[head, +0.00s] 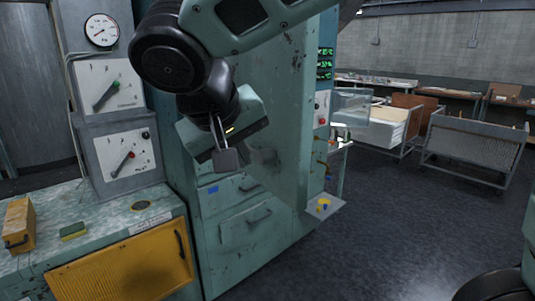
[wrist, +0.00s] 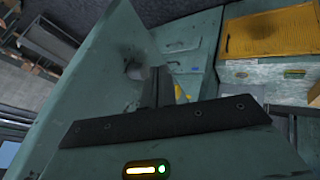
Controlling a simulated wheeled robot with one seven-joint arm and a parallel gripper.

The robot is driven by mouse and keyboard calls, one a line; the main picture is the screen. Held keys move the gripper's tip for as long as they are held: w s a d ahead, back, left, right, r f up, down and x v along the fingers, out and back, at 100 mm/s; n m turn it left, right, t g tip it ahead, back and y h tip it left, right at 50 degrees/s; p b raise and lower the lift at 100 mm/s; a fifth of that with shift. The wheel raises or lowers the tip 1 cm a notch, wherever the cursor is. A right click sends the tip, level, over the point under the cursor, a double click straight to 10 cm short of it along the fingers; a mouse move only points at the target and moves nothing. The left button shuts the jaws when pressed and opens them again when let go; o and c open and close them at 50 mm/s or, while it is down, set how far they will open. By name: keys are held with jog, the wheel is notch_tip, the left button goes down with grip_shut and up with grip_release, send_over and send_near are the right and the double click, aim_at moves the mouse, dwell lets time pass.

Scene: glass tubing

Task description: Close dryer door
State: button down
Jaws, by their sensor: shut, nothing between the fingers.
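The dryer door looks like the large worn teal panel (head: 285,110) in the middle of the head view. It stands open, swung out from the teal cabinet (head: 235,240). In the wrist view the door (wrist: 85,85) fills the left side, at an angle to the cabinet front. My gripper (head: 227,160) is shut and empty, pointing down just left of the door. In the wrist view its fingers (wrist: 160,85) show beside the door's inner face; I cannot tell whether they touch it. My arm hides the door's upper left part and the dryer opening.
A teal counter (head: 105,220) at left carries a wooden block (head: 18,225), with a yellow panel (head: 130,265) below. Control boxes (head: 125,150) stand behind it. Open dark floor (head: 400,220) lies to the right, with wheeled carts (head: 475,145) farther back.

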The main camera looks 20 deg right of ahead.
aim_at(272, 175)
jog(key=shift+w+d+f+p, duration=0.45)
jog(key=shift+d+f+p, duration=0.15)
jog(key=shift+d, duration=0.35)
jog(key=shift+w+d+f+p, duration=0.4)
jog(key=shift+d+f+p, duration=0.25)
jog(key=shift+d, duration=0.35)
jog(key=shift+w+d+f+p, duration=0.45)
jog(key=shift+d+f+p, duration=0.15)
jog(key=shift+d, duration=0.35)
